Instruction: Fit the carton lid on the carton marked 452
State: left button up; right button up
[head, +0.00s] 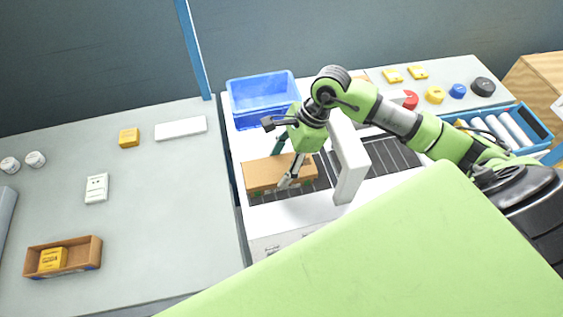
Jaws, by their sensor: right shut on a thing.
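A brown cardboard piece (262,174), which looks like the carton lid, is above the dark roller strip of the white machine. My right gripper (284,166) is shut on it from above, one finger on the far side and one on the near side. A little green and yellow shows under its near edge; I cannot tell what lies beneath or whether they touch. An open brown carton (88,252) with a yellow box inside stands at the lower left of the grey bench. No number 452 is readable. My left gripper is not in view.
A blue crate (262,101) stands behind the gripper. An upright white post (348,165) stands just right of it. A white block (180,128), yellow box (129,138) and white socket plate (97,188) lie on the left bench. Its middle is clear.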

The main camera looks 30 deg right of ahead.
jog(key=shift+f+b, duration=0.35)
jog(key=o, duration=1)
jog(key=shift+o, duration=0.2)
jog(key=shift+r, duration=0.15)
jog(key=shift+r+p, duration=0.25)
jog(key=shift+p, duration=0.2)
jog(key=shift+r+p, duration=0.35)
jog(key=shift+p, duration=0.1)
jog(key=b+v, duration=0.2)
jog(key=v, duration=0.9)
jog(key=shift+d+r+b, duration=0.2)
jog(key=shift+r+b, duration=0.1)
jog(key=shift+b, duration=0.1)
jog(key=shift+s, duration=0.1)
